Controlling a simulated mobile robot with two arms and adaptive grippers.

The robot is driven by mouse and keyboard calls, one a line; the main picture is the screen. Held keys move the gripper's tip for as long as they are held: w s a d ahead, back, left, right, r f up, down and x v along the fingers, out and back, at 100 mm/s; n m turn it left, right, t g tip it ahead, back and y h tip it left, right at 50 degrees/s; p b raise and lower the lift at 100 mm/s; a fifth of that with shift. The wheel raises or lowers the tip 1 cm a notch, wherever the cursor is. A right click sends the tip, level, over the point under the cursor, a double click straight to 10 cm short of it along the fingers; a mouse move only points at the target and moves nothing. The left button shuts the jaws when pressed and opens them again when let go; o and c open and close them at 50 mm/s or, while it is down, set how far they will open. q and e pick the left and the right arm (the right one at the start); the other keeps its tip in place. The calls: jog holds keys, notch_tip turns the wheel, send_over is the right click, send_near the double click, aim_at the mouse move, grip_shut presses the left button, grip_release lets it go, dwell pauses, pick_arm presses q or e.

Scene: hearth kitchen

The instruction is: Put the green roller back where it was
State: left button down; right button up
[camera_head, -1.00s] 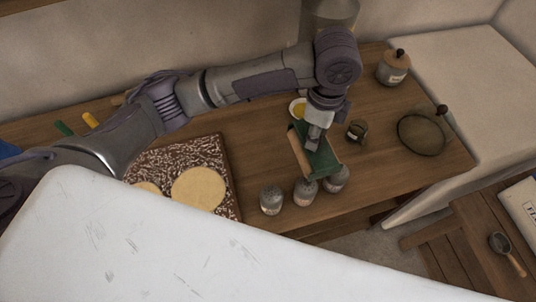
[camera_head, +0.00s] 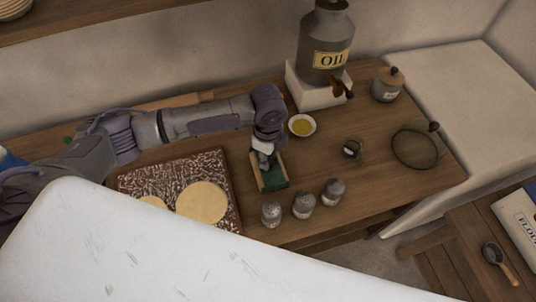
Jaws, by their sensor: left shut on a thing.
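My left gripper (camera_head: 264,149) points down over the middle of the table, right of the speckled board. It is shut on a green piece with wood-coloured edges (camera_head: 274,179). The gripper hides its upper part, so I cannot tell whether this piece is the green roller. It is just behind the grey jars, and I cannot tell whether it touches the table. A small green tip (camera_head: 68,140) shows at the back left, mostly hidden by my arm. My right gripper is not in view.
Several small grey jars (camera_head: 304,206) stand along the front edge. The speckled board (camera_head: 222,163) carries pale dough rounds.

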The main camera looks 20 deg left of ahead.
pick_arm(q)
jog(key=shift+f, duration=0.3)
jog(key=shift+f, duration=0.1)
jog(key=shift+f, duration=0.15)
jog(key=shift+s+f, duration=0.3)
jog(key=shift+f, duration=0.15)
jog(key=c, duration=0.8)
grip_release()
jog(key=shift+f, duration=0.1)
jog(key=shift+w+a+f, duration=0.1)
jog(key=shift+w, duration=0.05)
jog(key=shift+r, duration=0.25)
